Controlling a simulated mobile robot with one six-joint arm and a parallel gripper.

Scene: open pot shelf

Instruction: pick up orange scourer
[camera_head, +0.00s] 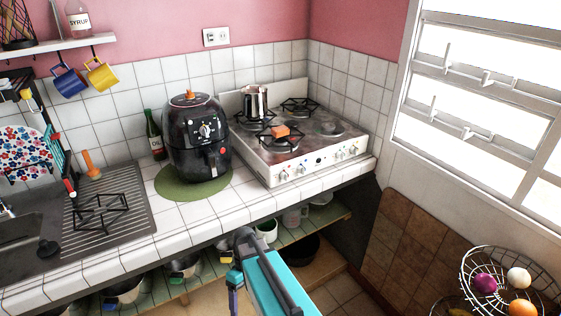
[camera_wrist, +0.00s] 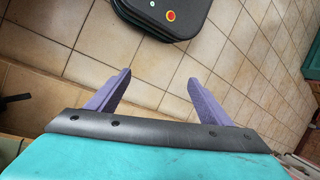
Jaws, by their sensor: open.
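The orange scourer (camera_head: 280,131) is a small orange block on top of the white stove (camera_head: 300,160), among the burners and near a black pan support. It does not show in the wrist view. My gripper (camera_wrist: 158,78) shows two purple fingers spread apart with nothing between them, over a tiled floor. In the head view my teal arm is low in the middle, in front of the counter edge and well below and in front of the stove top. The fingers are not clear there.
A black air fryer (camera_head: 198,138) stands on a green mat (camera_head: 172,188) left of the stove. A metal moka pot (camera_head: 255,102) stands on the stove behind the scourer. Pots sit on a shelf (camera_head: 328,222) under the counter. A wire fruit basket (camera_head: 470,268) is at lower right.

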